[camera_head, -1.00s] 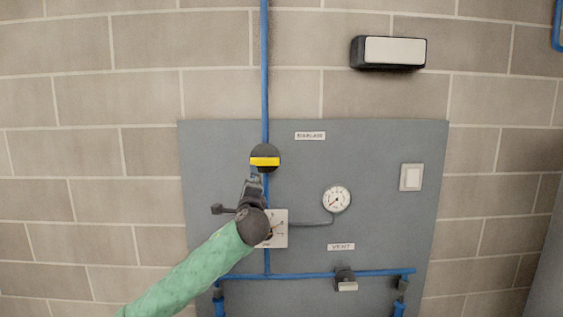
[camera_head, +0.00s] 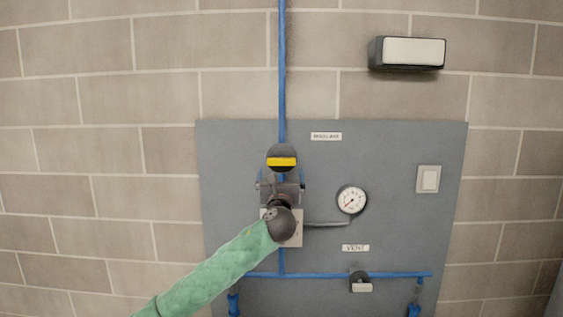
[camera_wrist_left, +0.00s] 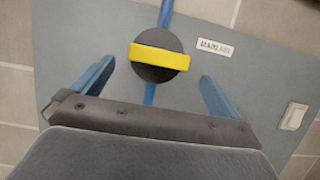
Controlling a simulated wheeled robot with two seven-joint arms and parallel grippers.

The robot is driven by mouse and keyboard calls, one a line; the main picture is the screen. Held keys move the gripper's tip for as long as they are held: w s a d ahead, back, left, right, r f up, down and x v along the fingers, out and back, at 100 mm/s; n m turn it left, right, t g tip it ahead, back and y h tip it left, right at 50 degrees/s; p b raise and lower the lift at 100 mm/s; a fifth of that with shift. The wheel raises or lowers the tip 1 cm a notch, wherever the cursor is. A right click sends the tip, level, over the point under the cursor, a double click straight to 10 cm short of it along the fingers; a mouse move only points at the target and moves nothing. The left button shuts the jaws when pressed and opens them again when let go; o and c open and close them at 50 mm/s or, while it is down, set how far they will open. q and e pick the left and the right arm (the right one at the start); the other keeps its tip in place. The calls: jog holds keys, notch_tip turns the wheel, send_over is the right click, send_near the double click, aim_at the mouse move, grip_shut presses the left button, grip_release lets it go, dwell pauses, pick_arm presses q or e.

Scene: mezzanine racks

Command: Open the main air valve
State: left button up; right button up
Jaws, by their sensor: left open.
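The main air valve (camera_head: 281,158) is a round black knob with a yellow bar, on a vertical blue pipe (camera_head: 282,80). The bar lies level across the pipe in the head view. In the left wrist view the valve (camera_wrist_left: 158,57) sits ahead of and between the two blue fingers, apart from them. My left gripper (camera_head: 281,176) is open and empty just below the valve. The left gripper's fingers (camera_wrist_left: 155,88) are spread wide in the wrist view. A label reading MAIN AIR (camera_head: 326,136) is to the right of the valve. My right gripper does not show.
A grey panel (camera_head: 400,225) on the block wall carries a gauge (camera_head: 351,200), a white switch (camera_head: 428,179), a VENT label (camera_head: 355,248) and a lower valve (camera_head: 360,281) on a level blue pipe. My left arm partly hides a white plate (camera_head: 296,230). A lamp box (camera_head: 407,53) is above.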

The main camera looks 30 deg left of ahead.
aim_at(281, 163)
pick_arm(q)
jog(key=shift+p+x, duration=0.55)
jog(key=shift+x, duration=0.6)
jog(key=p+x, duration=0.2)
jog(key=x, duration=0.1)
jog(key=shift+a+r, duration=0.15)
jog(key=shift+w+a+r, duration=0.1)
jog(key=shift+w+a, duration=0.25)
jog(key=shift+w, duration=0.3)
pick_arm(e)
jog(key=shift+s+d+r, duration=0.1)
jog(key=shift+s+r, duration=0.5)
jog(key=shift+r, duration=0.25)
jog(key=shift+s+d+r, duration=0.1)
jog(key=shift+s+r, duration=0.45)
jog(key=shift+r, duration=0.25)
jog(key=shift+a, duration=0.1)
pick_arm(q)
jog(key=c, duration=0.9)
jog(key=shift+o, duration=0.2)
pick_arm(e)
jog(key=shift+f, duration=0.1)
